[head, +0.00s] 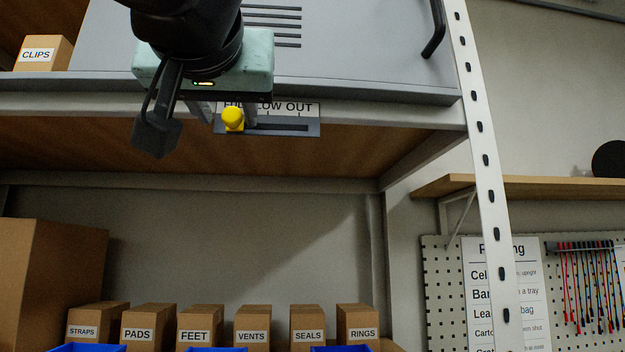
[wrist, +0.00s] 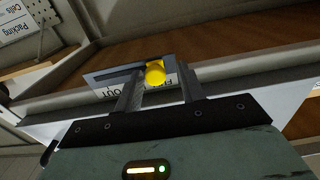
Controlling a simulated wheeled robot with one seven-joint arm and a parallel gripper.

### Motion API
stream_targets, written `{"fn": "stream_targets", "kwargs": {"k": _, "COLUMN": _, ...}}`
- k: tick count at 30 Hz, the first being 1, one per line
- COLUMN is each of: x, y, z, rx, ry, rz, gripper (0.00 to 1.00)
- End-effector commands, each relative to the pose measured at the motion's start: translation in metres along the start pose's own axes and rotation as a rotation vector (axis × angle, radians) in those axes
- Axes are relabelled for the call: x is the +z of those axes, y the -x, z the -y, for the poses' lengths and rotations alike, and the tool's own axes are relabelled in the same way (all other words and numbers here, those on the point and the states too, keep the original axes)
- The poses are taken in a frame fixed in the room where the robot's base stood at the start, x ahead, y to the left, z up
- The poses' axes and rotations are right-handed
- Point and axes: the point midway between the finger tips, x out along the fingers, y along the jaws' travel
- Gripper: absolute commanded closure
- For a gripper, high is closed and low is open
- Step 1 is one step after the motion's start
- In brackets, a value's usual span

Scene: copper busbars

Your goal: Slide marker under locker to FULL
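The marker is a yellow round knob (head: 233,119) on a grey slider plate (head: 313,130) under the front edge of the grey locker (head: 340,50). The plate's label reads FULL, LOW, OUT from left to right, partly hidden by my gripper. The knob sits at the left end of the dark slot, by FULL. In the wrist view the knob (wrist: 155,73) appears between the tips of my gripper (wrist: 161,72), with a visible gap to the right finger. My gripper (head: 225,112) is open around the knob; contact with the left finger is unclear.
The shelf edge (head: 420,113) runs just above the plate. A white slotted post (head: 482,140) stands to the right. Below are several labelled boxes (head: 138,322), blue bins (head: 340,349) and a large carton (head: 50,270). Space directly below the plate is free.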

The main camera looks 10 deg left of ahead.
Motion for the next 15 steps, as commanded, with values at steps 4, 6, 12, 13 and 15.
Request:
{"fn": "stream_targets", "kwargs": {"k": 4, "x": 0.0, "y": 0.0, "z": 0.0, "rx": 0.002, "ry": 0.0, "rz": 0.001, "gripper": 0.58}}
{"fn": "stream_targets", "kwargs": {"k": 6, "x": 0.0, "y": 0.0, "z": -0.001, "rx": 0.003, "ry": 0.0, "rz": 0.001, "gripper": 0.58}}
{"fn": "stream_targets", "kwargs": {"k": 12, "x": 0.002, "y": 0.008, "z": -0.001, "rx": 0.003, "ry": 0.0, "rz": 0.001, "gripper": 0.58}}
{"fn": "stream_targets", "kwargs": {"k": 13, "x": 0.002, "y": 0.011, "z": -0.001, "rx": 0.002, "ry": 0.0, "rz": 0.001, "gripper": 0.58}}
{"fn": "stream_targets", "kwargs": {"k": 15, "x": 0.003, "y": 0.023, "z": 0.0, "rx": 0.0, "ry": -0.002, "rz": 0.0, "gripper": 0.58}}
